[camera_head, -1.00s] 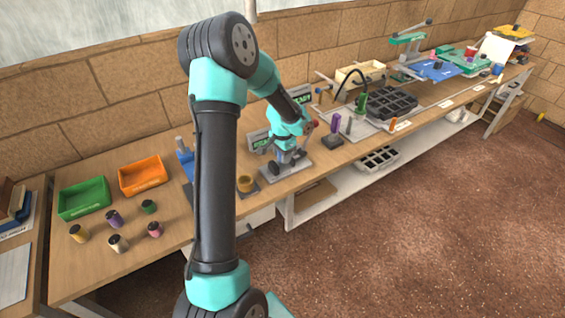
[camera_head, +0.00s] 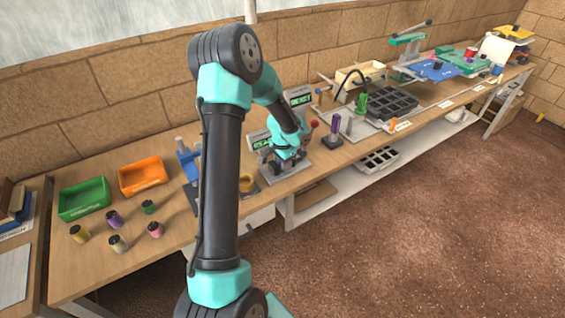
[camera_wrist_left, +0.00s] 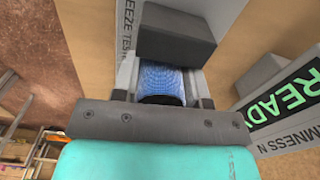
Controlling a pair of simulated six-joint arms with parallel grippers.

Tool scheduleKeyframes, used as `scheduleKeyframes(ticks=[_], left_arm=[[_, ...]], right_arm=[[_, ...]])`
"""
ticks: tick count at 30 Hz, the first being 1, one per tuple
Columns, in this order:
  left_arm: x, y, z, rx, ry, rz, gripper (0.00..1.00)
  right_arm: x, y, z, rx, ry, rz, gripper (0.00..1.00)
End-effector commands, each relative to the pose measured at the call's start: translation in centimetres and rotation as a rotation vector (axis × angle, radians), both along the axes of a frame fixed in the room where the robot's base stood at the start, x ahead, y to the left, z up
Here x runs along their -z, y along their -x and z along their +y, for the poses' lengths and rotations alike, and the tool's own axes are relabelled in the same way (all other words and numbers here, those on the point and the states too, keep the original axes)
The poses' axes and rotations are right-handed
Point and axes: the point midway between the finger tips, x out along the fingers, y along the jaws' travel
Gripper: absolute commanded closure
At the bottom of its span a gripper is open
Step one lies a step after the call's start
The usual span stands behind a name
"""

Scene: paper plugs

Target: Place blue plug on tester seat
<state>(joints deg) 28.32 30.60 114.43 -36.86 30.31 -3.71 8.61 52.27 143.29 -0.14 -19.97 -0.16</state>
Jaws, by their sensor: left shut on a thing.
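My left gripper (camera_head: 287,163) is low over the squeeze tester (camera_head: 295,172), a grey device on the bench. In the left wrist view the gripper (camera_wrist_left: 162,88) is shut on the blue plug (camera_wrist_left: 158,78), which has a fine woven pattern and a dark end toward the gripper. A grey block (camera_wrist_left: 175,36) of the tester stands right beyond the plug and covers part of it. I cannot tell whether the plug touches the seat. In the head view the plug is hidden by the gripper. My right gripper is not in view.
A display (camera_wrist_left: 280,100) reading READY stands close to the gripper's right in the wrist view. A green bin (camera_head: 84,212), an orange bin (camera_head: 143,187) and several loose plugs lie left. A purple plug (camera_head: 336,123) stands on a stand to the right.

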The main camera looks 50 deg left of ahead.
Motion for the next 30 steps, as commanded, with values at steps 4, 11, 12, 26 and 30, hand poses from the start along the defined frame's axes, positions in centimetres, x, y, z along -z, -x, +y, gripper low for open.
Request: scheduleKeyframes(ticks=[4, 11, 12, 26, 30], left_arm=[[0.2, 0.0, 0.0, 0.0, 0.0, 0.001, 0.54], [0.2, 0.0, 0.0, 0.0, 0.0, 0.001, 0.35], [0.2, 0.0, 0.0, 0.0, 0.0, 0.001, 0.35], [-1.9, -0.1, 0.1, -0.002, -0.002, -0.002, 0.35], [-4.3, -0.1, 0.0, -0.001, -0.002, -0.003, 0.35]], right_arm=[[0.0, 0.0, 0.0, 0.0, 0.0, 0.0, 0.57], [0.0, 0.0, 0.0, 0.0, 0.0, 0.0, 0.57], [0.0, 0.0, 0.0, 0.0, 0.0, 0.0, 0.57], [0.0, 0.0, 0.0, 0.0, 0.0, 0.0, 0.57], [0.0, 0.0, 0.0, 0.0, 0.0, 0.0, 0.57]])
